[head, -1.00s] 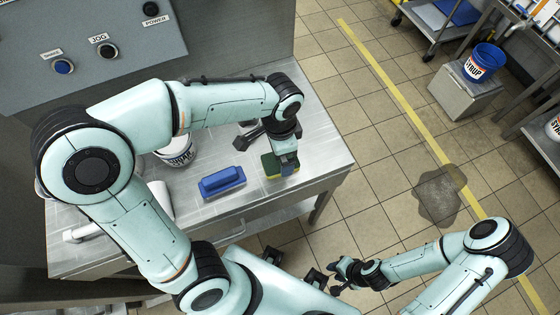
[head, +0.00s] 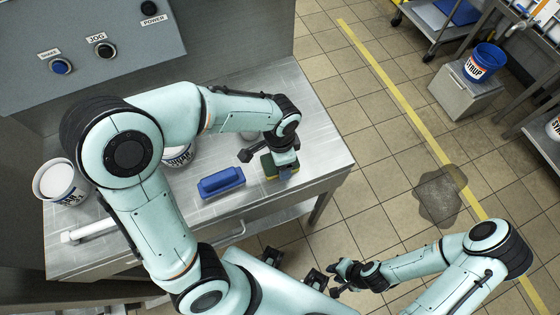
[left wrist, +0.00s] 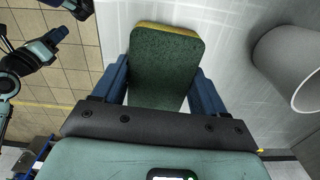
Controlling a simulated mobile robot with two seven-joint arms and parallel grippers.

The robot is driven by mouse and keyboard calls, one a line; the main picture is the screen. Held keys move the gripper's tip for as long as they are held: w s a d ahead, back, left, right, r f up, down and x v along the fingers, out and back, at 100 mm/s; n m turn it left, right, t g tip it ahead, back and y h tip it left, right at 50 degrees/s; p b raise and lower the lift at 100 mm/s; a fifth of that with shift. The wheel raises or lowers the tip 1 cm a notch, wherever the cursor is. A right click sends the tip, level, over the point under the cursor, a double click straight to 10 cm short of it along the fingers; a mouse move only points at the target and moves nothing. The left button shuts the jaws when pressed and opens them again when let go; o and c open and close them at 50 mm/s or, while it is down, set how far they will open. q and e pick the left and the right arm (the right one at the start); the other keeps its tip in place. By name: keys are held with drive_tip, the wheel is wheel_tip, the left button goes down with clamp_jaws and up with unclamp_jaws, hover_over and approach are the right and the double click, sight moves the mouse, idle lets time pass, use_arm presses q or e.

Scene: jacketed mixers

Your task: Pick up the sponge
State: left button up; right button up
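The sponge (head: 283,172) is a block with a green top and a yellow layer, at the right part of the metal counter. My left gripper (head: 281,160) is over it, pointing down. In the left wrist view, the sponge (left wrist: 165,65) lies between the two blue fingers, with no visible gap on either side, so the gripper looks shut on it. Whether the sponge is clear of the counter is hard to tell. My right gripper (head: 338,279) is over the floor, away from the counter, with its fingers apart and nothing between them.
A blue-handled brush or block (head: 221,182) lies left of the sponge. A white bucket (head: 57,183) stands at the counter's left; another (head: 180,156) is partly behind my left arm. A control panel (head: 85,45) stands behind. A dark puddle (head: 440,195) is on the floor.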

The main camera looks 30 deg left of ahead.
idle(0.3)
